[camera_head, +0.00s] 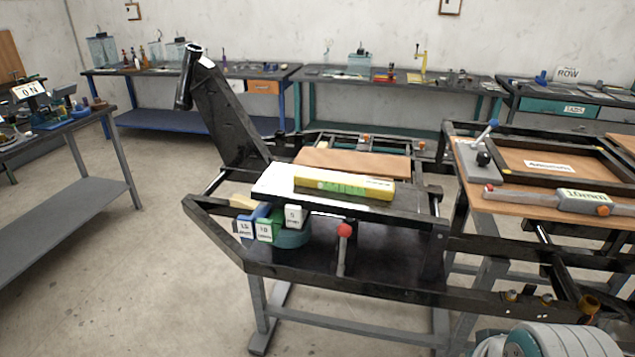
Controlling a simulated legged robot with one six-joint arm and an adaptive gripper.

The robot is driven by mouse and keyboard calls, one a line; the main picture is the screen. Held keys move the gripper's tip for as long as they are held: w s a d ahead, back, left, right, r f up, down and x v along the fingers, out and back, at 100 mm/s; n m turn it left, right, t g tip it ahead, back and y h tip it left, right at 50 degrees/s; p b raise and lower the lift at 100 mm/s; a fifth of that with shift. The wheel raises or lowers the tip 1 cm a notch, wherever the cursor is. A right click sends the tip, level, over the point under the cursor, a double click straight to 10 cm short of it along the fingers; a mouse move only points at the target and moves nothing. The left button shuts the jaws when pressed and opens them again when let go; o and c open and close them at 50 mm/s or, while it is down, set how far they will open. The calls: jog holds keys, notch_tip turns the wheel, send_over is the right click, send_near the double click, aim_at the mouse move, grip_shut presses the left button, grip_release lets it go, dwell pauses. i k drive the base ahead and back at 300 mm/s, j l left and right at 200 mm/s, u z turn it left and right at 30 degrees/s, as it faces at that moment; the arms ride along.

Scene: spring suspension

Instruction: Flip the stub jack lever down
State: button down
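A lever with a red round knob (344,230) and a thin grey stem stands upright at the front of the black frame, below the edge of the pale plate. Its knob is at the top and its foot is near the dark lower deck (385,265). No label shows on it, so I cannot tell for certain that it is the stub jack lever. Another lever with a blue tip and a black ball (484,157) stands on the right-hand bench. My gripper's fingers are not in view; a rounded pale part shows at the bottom right corner.
A yellow-green labelled bar (345,184) lies on the pale plate (275,185). Blue, green and white tagged blocks (264,229) sit left of the red knob. A slanted black arm (228,115) rises at the left. Open floor (150,270) lies to the left.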

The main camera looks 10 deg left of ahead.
aim_at(344, 232)
jog(key=i+j+z, duration=0.1)
jog(key=i+j, duration=0.6)
